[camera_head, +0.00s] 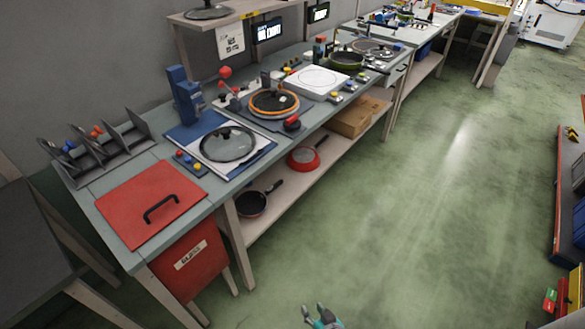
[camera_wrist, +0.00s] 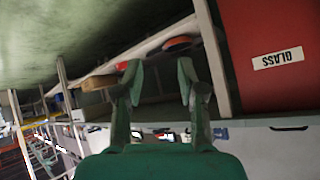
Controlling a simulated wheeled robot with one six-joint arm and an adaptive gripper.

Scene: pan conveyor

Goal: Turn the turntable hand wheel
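I cannot tell whether this is the hand wheel. My gripper (camera_head: 322,316) shows at the bottom of the head view, over the aisle floor and well away from the turntable. In the wrist view my gripper (camera_wrist: 160,78) is open with nothing between its fingers. The turntable cannot be made out in the wrist view.
A glass lid lies on a white-and-blue station (camera_head: 228,146). A red hatch (camera_head: 150,203) with a black handle covers the bench's near end, above a red GLASS bin (camera_head: 190,265). Pans and a cardboard box (camera_head: 352,121) are on the lower shelf. The green aisle (camera_head: 430,190) is clear.

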